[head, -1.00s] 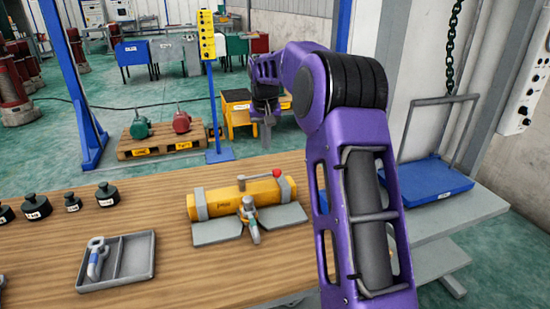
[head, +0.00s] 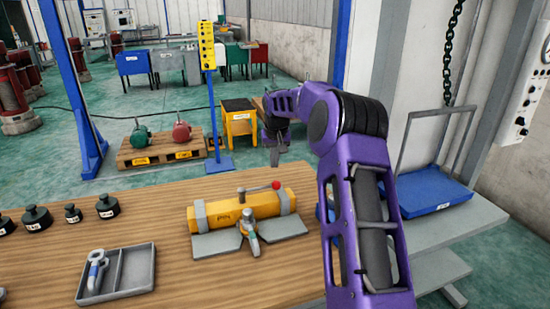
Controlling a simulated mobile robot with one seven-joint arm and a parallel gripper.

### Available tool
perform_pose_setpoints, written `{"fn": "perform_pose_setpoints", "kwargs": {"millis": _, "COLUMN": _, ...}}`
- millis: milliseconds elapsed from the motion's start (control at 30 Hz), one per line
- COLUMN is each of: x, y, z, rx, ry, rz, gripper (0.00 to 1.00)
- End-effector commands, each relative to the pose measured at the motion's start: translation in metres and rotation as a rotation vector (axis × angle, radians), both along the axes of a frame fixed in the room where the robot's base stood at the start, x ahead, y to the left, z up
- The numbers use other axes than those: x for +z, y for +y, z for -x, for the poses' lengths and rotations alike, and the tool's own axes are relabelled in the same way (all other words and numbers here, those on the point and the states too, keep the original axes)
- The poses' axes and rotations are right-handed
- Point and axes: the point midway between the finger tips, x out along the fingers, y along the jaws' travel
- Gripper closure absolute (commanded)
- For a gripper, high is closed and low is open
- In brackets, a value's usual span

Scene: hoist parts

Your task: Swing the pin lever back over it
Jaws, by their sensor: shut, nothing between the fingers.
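A yellow beam (head: 247,211) with grey end bands lies on grey plates on the wooden table. A metal hook-like fitting (head: 249,230) with a small green part stands at the beam's front, between the plates. Its lower end rests toward the table's front. My gripper (head: 274,160) is shut and empty, pointing down beyond the table's back edge, above and behind the beam. It touches nothing.
A grey tray (head: 133,268) with a shackle-like part (head: 96,270) in its left compartment stands at the front left. Several dark weights (head: 107,206) stand at the left. A yellow control post (head: 207,45) stands behind.

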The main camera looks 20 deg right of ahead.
Motion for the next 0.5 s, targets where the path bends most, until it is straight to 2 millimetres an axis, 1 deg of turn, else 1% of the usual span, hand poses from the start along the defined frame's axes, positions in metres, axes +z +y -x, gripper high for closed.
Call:
{"fn": "perform_pose_setpoints", "kwargs": {"millis": 33, "x": -0.014, "y": 0.000, "z": -0.003, "rx": 0.000, "ry": 0.003, "rz": -0.003, "gripper": 1.00}}
{"fn": "perform_pose_setpoints", "kwargs": {"millis": 233, "x": -0.055, "y": -0.003, "z": -0.016, "rx": -0.001, "ry": 0.003, "rz": -0.002, "gripper": 1.00}}
{"fn": "perform_pose_setpoints", "kwargs": {"millis": 300, "x": -0.048, "y": -0.002, "z": -0.008, "rx": 0.000, "ry": -0.001, "rz": 0.000, "gripper": 1.00}}
{"fn": "perform_pose_setpoints", "kwargs": {"millis": 500, "x": -0.046, "y": 0.001, "z": 0.012, "rx": -0.001, "ry": 0.000, "rz": 0.001, "gripper": 1.00}}
